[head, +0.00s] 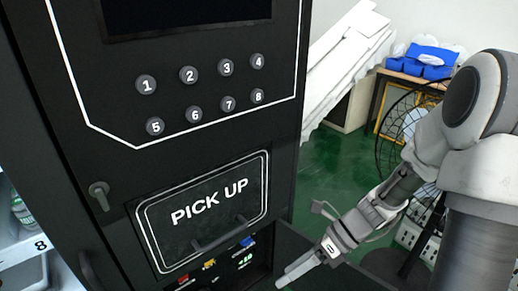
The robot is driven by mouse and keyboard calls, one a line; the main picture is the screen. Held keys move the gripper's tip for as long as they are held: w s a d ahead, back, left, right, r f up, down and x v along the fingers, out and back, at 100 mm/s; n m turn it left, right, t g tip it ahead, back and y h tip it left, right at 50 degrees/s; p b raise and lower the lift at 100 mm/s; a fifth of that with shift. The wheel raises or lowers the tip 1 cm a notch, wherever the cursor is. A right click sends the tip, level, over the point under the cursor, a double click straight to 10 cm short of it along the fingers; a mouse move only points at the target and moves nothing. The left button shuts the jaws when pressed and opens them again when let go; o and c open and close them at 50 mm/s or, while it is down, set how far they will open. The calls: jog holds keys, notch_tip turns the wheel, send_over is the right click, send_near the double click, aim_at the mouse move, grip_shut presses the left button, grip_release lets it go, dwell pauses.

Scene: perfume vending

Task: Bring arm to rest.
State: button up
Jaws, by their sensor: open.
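My gripper (299,271) is at the lower middle of the head view, at the end of my arm reaching in from the right. Its fingers point down and left, close to the lower right of the black vending machine (190,125). I see nothing held in it. The fingers overlap a dark area near the machine's lower edge, and I cannot tell whether they touch anything.
The machine has numbered buttons (190,75), a PICK UP flap (205,212) and a side handle (99,195). Below the flap are small coloured parts (209,264). A black wire-cage fan (400,125) and a table (408,78) with blue items stand behind.

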jog(key=s+d+r+n+t+h+p, duration=0.1)
jog(key=s+r+n+t+h+p, duration=0.1)
jog(key=r+n+p, duration=0.3)
jog(key=s+d+r+n+t+h+p, duration=0.2)
jog(key=r+n, duration=0.9)
jog(key=r, duration=0.7)
jog(key=s+d+r+n+t+h+p, duration=0.2)
jog(key=r+n+t+h+p, duration=0.2)
jog(key=r+n+p, duration=0.4)
notch_tip(320, 180, up, 5)
jog(key=shift+s+d+f+n+h+p, duration=0.15)
jog(key=shift+s+d+n+h+p, duration=0.2)
jog(key=shift+n+h, duration=0.35)
